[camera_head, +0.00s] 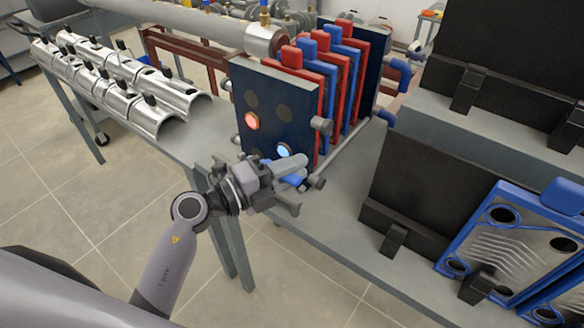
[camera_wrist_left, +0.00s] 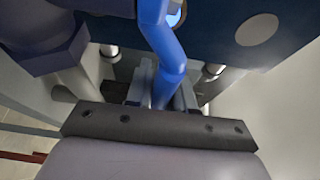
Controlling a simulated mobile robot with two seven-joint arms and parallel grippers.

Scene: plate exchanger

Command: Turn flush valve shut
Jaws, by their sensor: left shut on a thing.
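The plate exchanger (camera_head: 262,98) stands on the grey bench with a dark blue end plate, a glowing red port (camera_head: 252,121) and a glowing light-blue port (camera_head: 283,151). The flush valve's bent blue handle (camera_head: 297,182) sits low in front of the end plate, mostly hidden by my gripper. In the left wrist view the blue handle (camera_wrist_left: 164,50) runs down between the fingers. My left gripper (camera_head: 284,180) is shut on this handle, and its fingers also show in the wrist view (camera_wrist_left: 162,93). My right gripper is not in view.
Red and blue plates (camera_head: 335,70) stack behind the end plate. Black racks (camera_head: 425,190) and blue-edged metal plates (camera_head: 515,235) stand on the bench at the right. Silver half-shells (camera_head: 150,110) lie on a table at the left. Open tiled floor lies in front.

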